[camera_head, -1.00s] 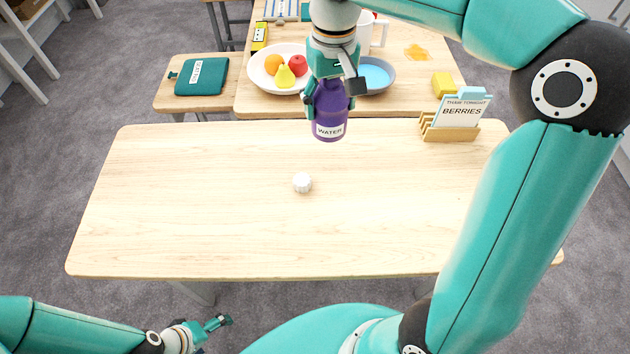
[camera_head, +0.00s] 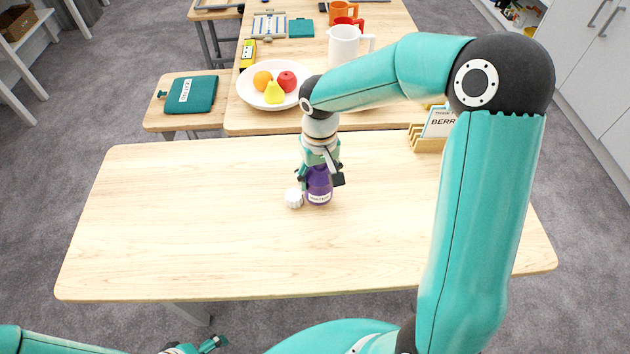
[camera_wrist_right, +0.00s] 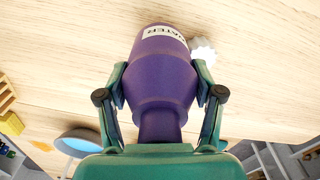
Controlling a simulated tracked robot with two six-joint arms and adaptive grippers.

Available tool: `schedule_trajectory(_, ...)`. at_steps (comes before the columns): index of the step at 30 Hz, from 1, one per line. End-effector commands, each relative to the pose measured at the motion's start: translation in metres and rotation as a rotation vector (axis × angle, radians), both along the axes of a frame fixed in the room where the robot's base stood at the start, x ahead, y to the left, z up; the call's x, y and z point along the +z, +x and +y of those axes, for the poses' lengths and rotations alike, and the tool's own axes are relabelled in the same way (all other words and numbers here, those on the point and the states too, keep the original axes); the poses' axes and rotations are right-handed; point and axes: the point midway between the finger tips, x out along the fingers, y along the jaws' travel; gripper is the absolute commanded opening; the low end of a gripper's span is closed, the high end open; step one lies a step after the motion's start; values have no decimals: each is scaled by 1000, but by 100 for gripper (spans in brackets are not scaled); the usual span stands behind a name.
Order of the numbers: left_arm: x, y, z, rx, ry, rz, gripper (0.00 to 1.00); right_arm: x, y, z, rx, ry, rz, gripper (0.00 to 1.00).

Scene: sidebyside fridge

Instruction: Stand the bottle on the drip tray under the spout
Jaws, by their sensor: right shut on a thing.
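The purple bottle (camera_head: 319,190) with a white WATER label is upright at the middle of the near wooden table, its base at or close to the tabletop; I cannot tell whether it touches. My right gripper (camera_head: 320,177) is shut on it from above. In the right wrist view the bottle (camera_wrist_right: 160,75) sits between both fingers, neck toward the palm. A white ridged cap (camera_head: 294,198) lies on the table just left of the bottle. My left gripper (camera_head: 213,344) is low at the bottom edge, partly cut off. No drip tray or spout is seen.
The near table (camera_head: 180,230) is otherwise clear on its left. A card holder (camera_head: 428,142) stands at its back right, partly behind my right arm. Behind are a fruit plate (camera_head: 250,98), a white pitcher (camera_head: 343,45) and a teal pouch (camera_head: 190,95).

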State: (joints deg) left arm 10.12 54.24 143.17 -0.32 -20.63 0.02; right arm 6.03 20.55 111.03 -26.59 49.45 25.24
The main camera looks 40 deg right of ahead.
Motion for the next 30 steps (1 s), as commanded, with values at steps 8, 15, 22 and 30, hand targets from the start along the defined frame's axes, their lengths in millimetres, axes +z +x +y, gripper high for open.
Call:
schedule_trajectory(8, 1, 0, 0, 0, 0, 0, 95, -18, 0, 0, 1, 1, -1, 31)
schedule_trajectory(15, -3, 0, 0, 0, 0, 0, 95, -22, 0, 0, 1, 1, -1, 31)
schedule_trajectory(22, -2, 0, 0, 0, 0, 0, 95, -20, 0, 1, 2, 0, -1, 92)
schedule_trajectory(30, -1, 0, 0, 0, 0, 0, 95, -19, 0, 1, 2, 0, -1, 92)
